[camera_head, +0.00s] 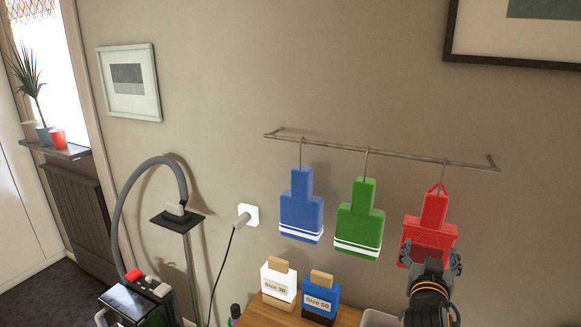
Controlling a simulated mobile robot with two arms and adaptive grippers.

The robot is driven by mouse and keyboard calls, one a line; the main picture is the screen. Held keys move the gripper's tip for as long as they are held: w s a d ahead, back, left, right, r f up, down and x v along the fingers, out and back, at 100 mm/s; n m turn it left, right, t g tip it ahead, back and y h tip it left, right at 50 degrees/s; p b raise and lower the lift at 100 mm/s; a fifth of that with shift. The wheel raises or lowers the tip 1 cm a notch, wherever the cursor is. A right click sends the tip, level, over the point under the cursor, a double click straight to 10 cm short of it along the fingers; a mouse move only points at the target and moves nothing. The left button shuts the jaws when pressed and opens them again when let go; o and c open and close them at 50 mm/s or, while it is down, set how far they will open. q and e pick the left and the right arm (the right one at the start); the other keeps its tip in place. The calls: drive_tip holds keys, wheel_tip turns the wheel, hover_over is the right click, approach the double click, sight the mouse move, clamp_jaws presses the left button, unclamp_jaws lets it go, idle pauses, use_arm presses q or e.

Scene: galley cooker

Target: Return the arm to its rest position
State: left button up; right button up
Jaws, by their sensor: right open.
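My right gripper (431,262) is at the lower right of the head view, with its fingers spread at the lower part of a red tag-shaped piece (434,212). The red piece hangs from a hook on a metal wall rail (385,153). The fingers overlap its lower edge in the picture; whether they touch it I cannot tell. The gripper's body hides part of what lies below. My left gripper is not in view.
A green piece (360,222) and a blue piece (301,209) hang on the same rail to the left. Below, a wooden surface (258,316) carries a white box (278,284) and a blue box (319,299). A grey hose (150,165) and stand are at the left.

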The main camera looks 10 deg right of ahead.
drive_tip(key=s+a+f+n+g+y, duration=0.2)
drive_tip(key=s+a+f+g+y, duration=0.15)
drive_tip(key=s+f, duration=0.45)
drive_tip(key=s+a+f+n+g+y, duration=0.2)
drive_tip(key=s+a+f, duration=0.3)
drive_tip(key=f, duration=0.5)
drive_tip(key=s+a+f+n+g+y, duration=0.1)
drive_tip(key=s+a+f+g, duration=0.15)
drive_tip(key=s, duration=0.35)
drive_tip(key=s+a+f+n+g+y, duration=0.1)
drive_tip(key=s+a+f+n+g, duration=0.15)
drive_tip(key=s, duration=0.45)
drive_tip(key=s+a+f+n+g+y, duration=0.1)
drive_tip(key=s+a+f+y, duration=0.1)
drive_tip(key=s+f, duration=0.3)
wheel_tip(320, 180, down, 24)
drive_tip(key=s+g+b, duration=0.1)
drive_tip(key=s, duration=0.1)
drive_tip(key=s+d+f+g+b, duration=0.1)
drive_tip(key=s+d+f, duration=0.2)
drive_tip(key=s+f, duration=1.4)
drive_tip(key=shift+f, duration=0.8)
drive_tip(key=shift+s+g+h, duration=0.1)
drive_tip(key=shift+g+h, duration=0.15)
